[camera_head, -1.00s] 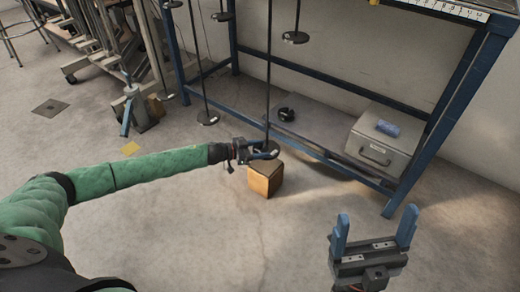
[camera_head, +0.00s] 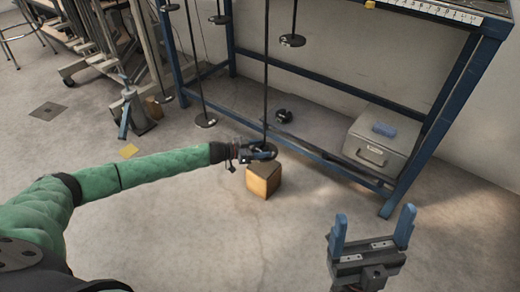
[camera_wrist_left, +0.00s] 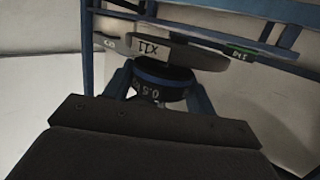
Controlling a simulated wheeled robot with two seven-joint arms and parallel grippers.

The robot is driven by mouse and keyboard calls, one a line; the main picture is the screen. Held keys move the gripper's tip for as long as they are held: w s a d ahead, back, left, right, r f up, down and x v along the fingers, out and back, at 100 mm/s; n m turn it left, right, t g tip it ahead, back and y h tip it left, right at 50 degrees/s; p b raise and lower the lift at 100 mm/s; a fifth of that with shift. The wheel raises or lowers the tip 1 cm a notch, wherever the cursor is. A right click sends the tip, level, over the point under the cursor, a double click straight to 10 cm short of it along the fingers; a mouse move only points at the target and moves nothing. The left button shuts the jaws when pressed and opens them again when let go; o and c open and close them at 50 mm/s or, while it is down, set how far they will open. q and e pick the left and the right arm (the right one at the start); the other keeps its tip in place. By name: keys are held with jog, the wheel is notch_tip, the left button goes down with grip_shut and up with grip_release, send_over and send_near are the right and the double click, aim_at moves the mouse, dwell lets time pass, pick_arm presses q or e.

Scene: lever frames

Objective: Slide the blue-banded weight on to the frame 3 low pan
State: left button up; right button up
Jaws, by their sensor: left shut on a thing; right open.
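My left gripper (camera_head: 262,154) is at the foot of a long dark hanging rod (camera_head: 266,80), low over the floor. In the left wrist view, its blue fingers (camera_wrist_left: 160,94) are shut on the dark blue-banded weight (camera_wrist_left: 158,77), one finger on each side. A round pan (camera_wrist_left: 170,52) with dark marks on its rim lies just beyond the weight and overlaps it in the picture. I cannot tell whether they touch. A small green tag (camera_wrist_left: 241,54) shows at the pan's right. The head view mostly hides the weight and pan. My right gripper (camera_head: 372,235) is open and empty.
A wooden block (camera_head: 263,182) stands on the floor just below my left gripper. Other pans (camera_head: 206,120) hang from rods within the blue frame (camera_head: 440,115). A dark weight (camera_head: 284,115) and a grey box (camera_head: 378,148) are behind. The front floor is clear.

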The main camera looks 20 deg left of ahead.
pick_arm(q)
jog(key=shift+w+d+r+p, duration=0.1)
jog(key=shift+w+d+p, duration=0.15)
jog(key=shift+w, duration=0.25)
jog(key=shift+w+d+p, duration=0.15)
jog(key=shift+w+p, duration=0.2)
jog(key=shift+w, duration=0.15)
dwell(0.7)
jog(key=shift+f, duration=0.5)
dwell(0.7)
jog(key=o, duration=1.2)
jog(key=shift+a, duration=0.15)
jog(key=shift+p+v, duration=1.55)
jog(key=shift+v, duration=0.45)
jog(key=shift+p+v, duration=0.8)
jog(key=shift+v, duration=0.6)
jog(key=shift+s, duration=0.1)
